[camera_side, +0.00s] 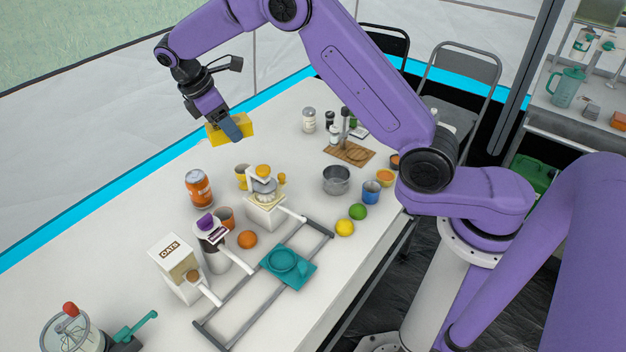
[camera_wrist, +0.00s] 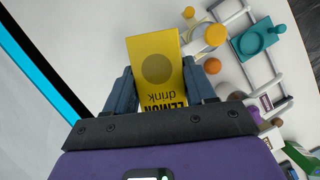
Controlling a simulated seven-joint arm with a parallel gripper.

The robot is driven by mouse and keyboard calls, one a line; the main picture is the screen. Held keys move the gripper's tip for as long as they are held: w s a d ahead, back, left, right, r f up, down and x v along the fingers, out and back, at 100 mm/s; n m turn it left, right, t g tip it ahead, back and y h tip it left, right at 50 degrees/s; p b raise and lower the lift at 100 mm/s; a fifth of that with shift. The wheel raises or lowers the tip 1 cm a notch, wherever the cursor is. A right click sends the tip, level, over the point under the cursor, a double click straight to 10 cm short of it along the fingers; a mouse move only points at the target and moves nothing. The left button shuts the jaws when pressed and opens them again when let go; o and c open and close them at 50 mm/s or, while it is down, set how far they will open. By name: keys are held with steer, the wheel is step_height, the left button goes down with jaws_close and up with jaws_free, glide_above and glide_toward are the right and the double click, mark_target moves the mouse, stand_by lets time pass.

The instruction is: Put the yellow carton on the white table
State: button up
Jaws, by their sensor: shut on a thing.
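The yellow carton (camera_side: 218,134) is held in my gripper (camera_side: 229,128) above the back left part of the white table (camera_side: 285,150). In the side view the carton lies on its side in the air, apart from the table. In the wrist view the carton (camera_wrist: 157,62) shows a grey disc and the words "LEMON drink", upside down. The blue fingers of my gripper (camera_wrist: 160,92) press on its two sides. The carton's far end is clear of the fingers. The exact gap to the table is hard to tell.
A wooden board (camera_side: 349,153) and a metal pot (camera_side: 336,180) are further right. The table's back left strip looks clear.

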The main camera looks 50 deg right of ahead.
steer(key=s+d+r+m+g+y, duration=0.2)
steer(key=s+d+r+m+y, duration=0.1)
steer(key=s+d+r+m, duration=0.55)
steer(key=s+d+f+m+y, duration=0.1)
steer(key=s+f+m, duration=0.1)
steer(key=s+f, duration=0.35)
steer(key=s+d+f+m, duration=0.1)
steer(key=s+f+m, duration=0.15)
steer(key=f, duration=0.65)
step_height(320, 180, up, 5)
steer(key=w+a+n+h, duration=0.3)
steer(key=w+a+n, duration=0.4)
steer(key=w+n, duration=0.3)
steer(key=w+a+n+t, duration=0.2)
steer(key=w+a+n, duration=0.25)
steer(key=a, duration=0.35)
steer(key=w+a+n+t, duration=0.3)
steer(key=a+n, duration=0.3)
steer(key=a, duration=0.2)
steer(key=w+a+n+t, duration=0.25)
steer(key=a+n, duration=0.25)
steer(key=a, duration=0.3)
step_height(320, 180, down, 10)
steer(key=shift+w+a, duration=0.25)
steer(key=shift+w, duration=0.05)
steer(key=shift+f+n+g, duration=0.2)
steer(key=shift+n+g, duration=0.05)
